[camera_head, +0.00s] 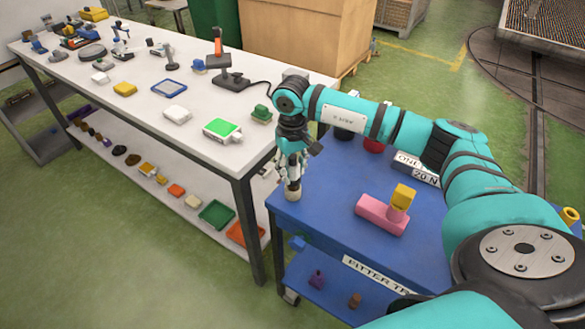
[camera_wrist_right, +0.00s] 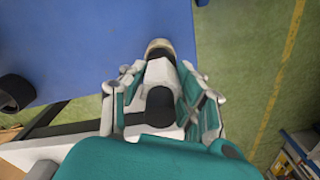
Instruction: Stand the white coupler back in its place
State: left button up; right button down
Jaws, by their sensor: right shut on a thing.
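My right gripper (camera_head: 291,176) points down over the left corner of the blue cart top. It is shut on a small whitish cylindrical piece, which looks like the white coupler (camera_head: 292,193). In the right wrist view the coupler's cream, rounded end (camera_wrist_right: 160,47) shows beyond the fingers, close to the cart's edge. The fingers hide most of it. It looks about upright; I cannot tell whether it touches the cart top. My left gripper is not in view.
The white workbench (camera_head: 150,105) to the left holds several small parts and a green-topped box (camera_head: 222,130).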

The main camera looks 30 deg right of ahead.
jog(key=shift+f+b, duration=0.95)
jog(key=shift+f, duration=0.15)
jog(key=c, duration=0.9)
grip_release()
jog(key=shift+r, duration=0.1)
notch_tip(320, 180, up, 12)
